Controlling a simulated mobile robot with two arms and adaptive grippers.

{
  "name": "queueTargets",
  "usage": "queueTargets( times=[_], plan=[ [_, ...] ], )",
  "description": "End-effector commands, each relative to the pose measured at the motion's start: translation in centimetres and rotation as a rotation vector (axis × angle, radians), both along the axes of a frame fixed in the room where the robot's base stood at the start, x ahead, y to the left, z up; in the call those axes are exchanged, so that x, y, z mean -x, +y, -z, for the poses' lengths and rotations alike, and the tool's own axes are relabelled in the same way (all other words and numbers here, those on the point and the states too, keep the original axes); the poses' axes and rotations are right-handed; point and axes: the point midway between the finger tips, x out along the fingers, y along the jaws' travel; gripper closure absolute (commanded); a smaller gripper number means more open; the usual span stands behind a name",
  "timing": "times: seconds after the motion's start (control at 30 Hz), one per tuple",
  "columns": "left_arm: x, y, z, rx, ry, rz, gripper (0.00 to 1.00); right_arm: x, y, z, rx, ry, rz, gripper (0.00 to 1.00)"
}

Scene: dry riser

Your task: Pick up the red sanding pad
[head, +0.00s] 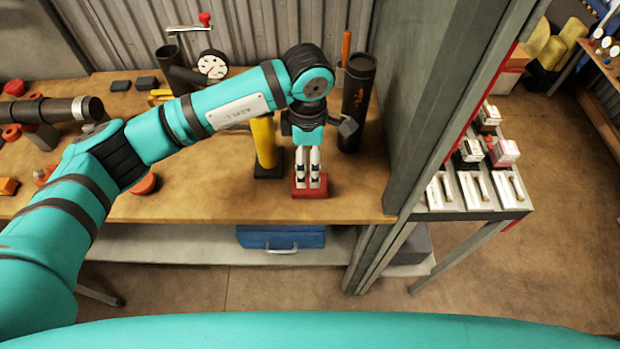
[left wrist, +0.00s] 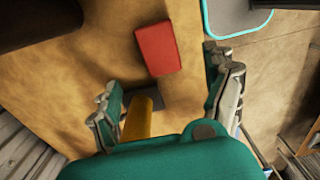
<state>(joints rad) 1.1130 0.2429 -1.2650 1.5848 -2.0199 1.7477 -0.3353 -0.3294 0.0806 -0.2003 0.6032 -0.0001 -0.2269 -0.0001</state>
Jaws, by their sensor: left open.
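The red sanding pad (head: 309,191) lies near the front edge of the wooden workbench. In the left wrist view, the pad (left wrist: 158,49) is a plain red block lying slightly tilted on the bench top. My left gripper (head: 308,182) points down over the pad in the head view, its fingers hiding part of it. In the left wrist view, my left gripper (left wrist: 168,88) is open with nothing between its fingers, and the pad shows beyond them, towards the top of the picture. I cannot tell the exact height of the fingertips over the pad. My right gripper is not in view.
A yellow post on a dark base (head: 264,142) stands just left of the gripper. A dark cylinder (head: 357,100) stands behind it to the right. A grey upright (head: 412,110) borders the bench's right end. A blue box (head: 280,238) sits on the shelf below.

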Motion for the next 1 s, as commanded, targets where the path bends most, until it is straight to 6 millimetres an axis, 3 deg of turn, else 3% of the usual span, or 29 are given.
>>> queueTargets(
  times=[0.13,0.3,0.37,0.57,0.7,1.0],
  plan=[
    [0.1,0.0,2.4,0.000,0.004,-0.001,0.15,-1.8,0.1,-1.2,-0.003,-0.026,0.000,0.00],
    [0.1,-0.1,3.8,0.001,0.001,0.001,0.15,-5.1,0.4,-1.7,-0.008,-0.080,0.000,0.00],
    [0.1,-0.1,4.1,0.001,0.002,0.001,0.15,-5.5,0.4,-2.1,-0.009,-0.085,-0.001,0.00],
    [0.4,-0.4,6.6,0.000,0.006,0.000,0.15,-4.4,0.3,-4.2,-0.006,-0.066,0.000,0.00],
    [0.3,-0.3,8.5,0.000,0.003,0.000,0.15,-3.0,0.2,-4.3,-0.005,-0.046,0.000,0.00],
    [0.2,-0.4,9.1,0.001,0.001,0.001,0.17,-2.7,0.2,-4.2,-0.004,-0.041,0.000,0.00]
  ],
)
